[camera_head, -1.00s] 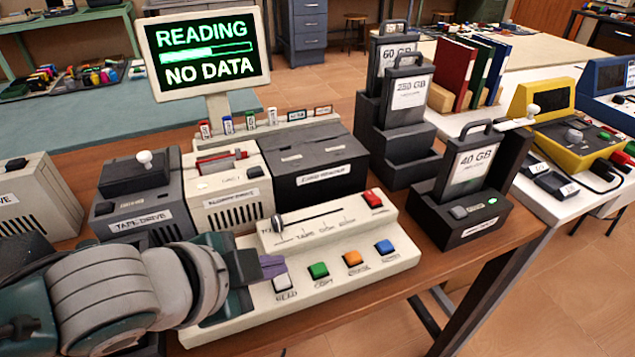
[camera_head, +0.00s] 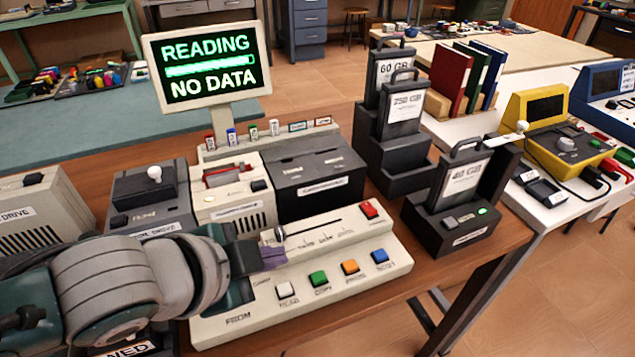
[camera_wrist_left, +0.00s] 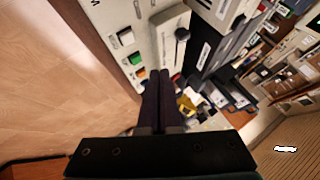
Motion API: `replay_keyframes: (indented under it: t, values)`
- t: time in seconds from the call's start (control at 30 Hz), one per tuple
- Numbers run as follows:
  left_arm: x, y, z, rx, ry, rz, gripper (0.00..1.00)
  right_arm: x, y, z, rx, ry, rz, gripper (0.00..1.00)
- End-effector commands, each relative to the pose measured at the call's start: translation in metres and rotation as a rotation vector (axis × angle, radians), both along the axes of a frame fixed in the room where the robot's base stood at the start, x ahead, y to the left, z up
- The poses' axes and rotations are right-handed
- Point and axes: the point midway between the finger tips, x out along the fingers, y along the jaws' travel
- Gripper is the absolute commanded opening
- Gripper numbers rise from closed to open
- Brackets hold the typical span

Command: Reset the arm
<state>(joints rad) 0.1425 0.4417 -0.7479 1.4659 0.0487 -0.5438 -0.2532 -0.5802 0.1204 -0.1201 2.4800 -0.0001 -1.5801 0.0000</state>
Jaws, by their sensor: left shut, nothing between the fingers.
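My left arm reaches in from the left in the head view. Its gripper (camera_head: 272,256) is shut and empty, over the cream control panel (camera_head: 215,329), beside the slider knob (camera_head: 280,233). I cannot tell whether it touches the panel. In the left wrist view the two dark fingers (camera_wrist_left: 161,100) lie together, with the panel's green button (camera_wrist_left: 135,59) and white button (camera_wrist_left: 126,37) to their left. The panel also has orange, blue and red buttons. The screen (camera_head: 207,68) reads "READING" and "NO DATA" with a progress bar. My right gripper is not in view.
A tape drive (camera_head: 150,197), a cream drive (camera_head: 229,207) and a dark drive (camera_head: 312,181) stand behind the panel. The 40 GB unit (camera_head: 462,220) stands to its right, near the table edge. Larger dark units (camera_head: 400,136) rise behind. Floor shows at the right.

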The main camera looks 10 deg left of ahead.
Motion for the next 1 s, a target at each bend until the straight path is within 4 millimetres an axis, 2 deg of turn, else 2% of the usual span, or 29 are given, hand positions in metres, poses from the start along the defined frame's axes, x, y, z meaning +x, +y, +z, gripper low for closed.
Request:
replay_keyframes:
  t: [0.3,0.43,0.53,0.63,0.87,1.0]
  values:
    - [-0.001,-0.001,0.001,-0.005,0.003,0.004,0.0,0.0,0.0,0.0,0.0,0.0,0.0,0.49]
    - [-0.018,-0.012,0.01,-0.058,0.056,0.068,0.0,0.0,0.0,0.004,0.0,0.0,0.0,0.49]
    - [-0.046,-0.018,0.028,-0.135,0.149,0.191,0.0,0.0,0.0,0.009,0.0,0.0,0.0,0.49]
    - [-0.079,-0.009,0.049,-0.204,0.258,0.357,0.0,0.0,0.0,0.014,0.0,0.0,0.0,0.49]
    - [-0.152,0.036,0.086,-0.263,0.455,0.694,0.0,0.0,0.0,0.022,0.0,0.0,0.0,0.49]
    - [-0.201,0.065,0.109,-0.263,0.552,0.886,0.0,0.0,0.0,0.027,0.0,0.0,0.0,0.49]
